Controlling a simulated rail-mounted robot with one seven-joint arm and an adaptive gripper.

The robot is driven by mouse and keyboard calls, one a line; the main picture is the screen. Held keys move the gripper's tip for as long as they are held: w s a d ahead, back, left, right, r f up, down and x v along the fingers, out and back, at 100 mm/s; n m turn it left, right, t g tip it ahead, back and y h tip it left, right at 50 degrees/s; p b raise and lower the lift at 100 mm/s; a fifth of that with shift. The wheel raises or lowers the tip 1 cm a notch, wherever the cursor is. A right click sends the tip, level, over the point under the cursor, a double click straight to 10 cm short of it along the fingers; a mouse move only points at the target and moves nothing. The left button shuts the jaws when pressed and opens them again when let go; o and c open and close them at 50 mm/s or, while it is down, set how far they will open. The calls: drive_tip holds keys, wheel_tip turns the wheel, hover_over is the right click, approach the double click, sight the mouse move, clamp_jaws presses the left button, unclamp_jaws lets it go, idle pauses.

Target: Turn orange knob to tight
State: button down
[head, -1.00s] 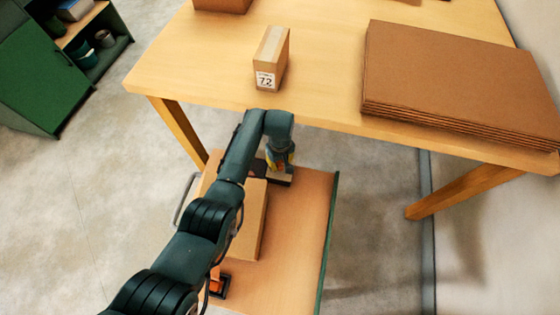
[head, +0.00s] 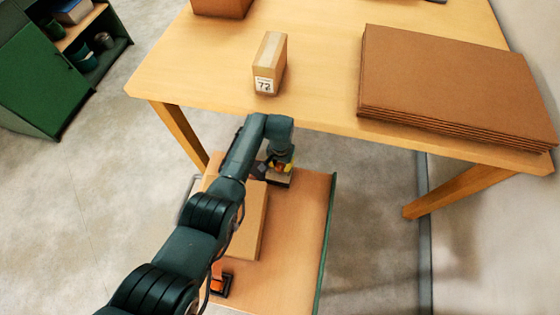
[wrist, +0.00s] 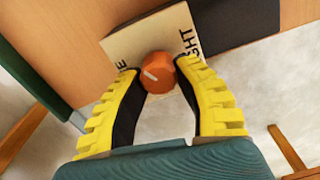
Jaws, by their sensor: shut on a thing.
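The orange knob (wrist: 160,73) sits on a pale plate (wrist: 150,32) with black lettering. In the wrist view, letters ending in "E" show left of the knob and letters ending in "GHT" show to its right; the rest is hidden or cut off. A short white mark on the knob lies on its left side, towards the "E" lettering. My gripper (wrist: 160,76) is shut on the knob, with one yellow-and-black fingertip on each side. In the head view my gripper (head: 279,164) is low at the plate, and mostly covers the knob.
The wooden table (head: 330,115) stands close beyond my gripper, with a small box marked 72 (head: 270,64) and stacked brown sheets (head: 450,85) on it. A cardboard box (head: 250,225) stands beside my arm on the lower wooden surface (head: 300,225).

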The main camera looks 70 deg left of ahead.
drive_tip(key=m, duration=0.6)
drive_tip(key=shift+d+f+p, duration=0.2)
drive_tip(key=shift+p, duration=0.1)
drive_tip(key=m, duration=0.5)
drive_tip(key=shift+d+m, duration=0.1)
drive_tip(key=shift+m, duration=0.3)
drive_tip(key=m, duration=0.5)
drive_tip(key=shift+s+d+m+p, duration=0.1)
drive_tip(key=shift+d+m+p, duration=0.05)
drive_tip(key=shift+m+p, duration=0.2)
drive_tip(key=m, duration=0.6)
drive_tip(key=c, duration=0.7)
unclamp_jaws()
drive_tip(key=shift+r, duration=0.15)
